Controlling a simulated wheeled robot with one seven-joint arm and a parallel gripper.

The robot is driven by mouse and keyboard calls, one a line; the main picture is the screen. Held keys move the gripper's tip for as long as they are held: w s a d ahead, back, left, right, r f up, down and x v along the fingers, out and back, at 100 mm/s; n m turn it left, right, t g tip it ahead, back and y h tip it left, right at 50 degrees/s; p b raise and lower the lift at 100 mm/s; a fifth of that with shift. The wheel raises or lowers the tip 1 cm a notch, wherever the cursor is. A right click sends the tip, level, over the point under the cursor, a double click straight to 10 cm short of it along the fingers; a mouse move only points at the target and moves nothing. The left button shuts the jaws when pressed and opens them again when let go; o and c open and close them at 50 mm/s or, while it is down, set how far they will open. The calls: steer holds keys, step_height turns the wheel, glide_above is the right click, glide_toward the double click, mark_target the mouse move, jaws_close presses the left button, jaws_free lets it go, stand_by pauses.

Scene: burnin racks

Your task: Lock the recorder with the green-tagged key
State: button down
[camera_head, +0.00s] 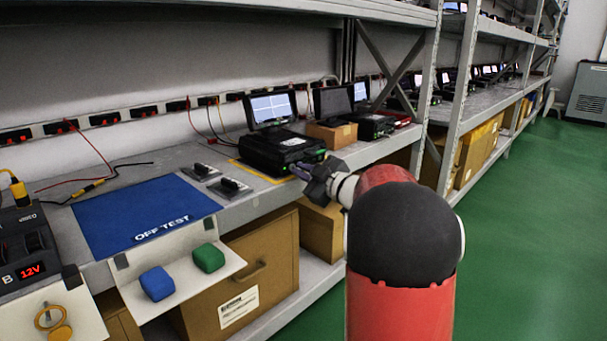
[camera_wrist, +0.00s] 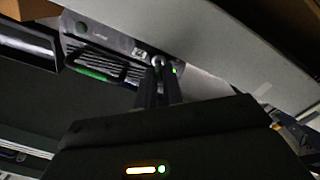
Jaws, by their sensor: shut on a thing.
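The recorder (camera_head: 282,150) is a black box with a raised lit screen (camera_head: 272,108), on the shelf bench. My gripper (camera_head: 312,177) is at its front right corner. In the wrist view the recorder's front panel (camera_wrist: 95,38) shows vents and a green strip, with a round silver lock (camera_wrist: 158,61) near its right part. My gripper (camera_wrist: 160,80) reaches up to the lock, its narrow fingers close together. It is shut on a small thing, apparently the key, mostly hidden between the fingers. I cannot make out a green tag on it, nor how deep it sits.
A blue mat (camera_head: 145,215) lies on the bench at the left. A green block (camera_head: 208,257) and a blue block (camera_head: 156,283) sit on a white ledge in front. A cardboard box (camera_head: 332,134) stands right of the recorder. Green floor is clear at right.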

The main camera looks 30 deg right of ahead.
steer(key=shift+f, duration=0.1)
steer(key=c, duration=1.9)
jaws_free()
steer(key=shift+s, duration=0.1)
steer(key=v, duration=0.7)
steer(key=shift+s+p, duration=0.3)
steer(key=shift+p, duration=0.05)
steer(key=shift+d, duration=0.1)
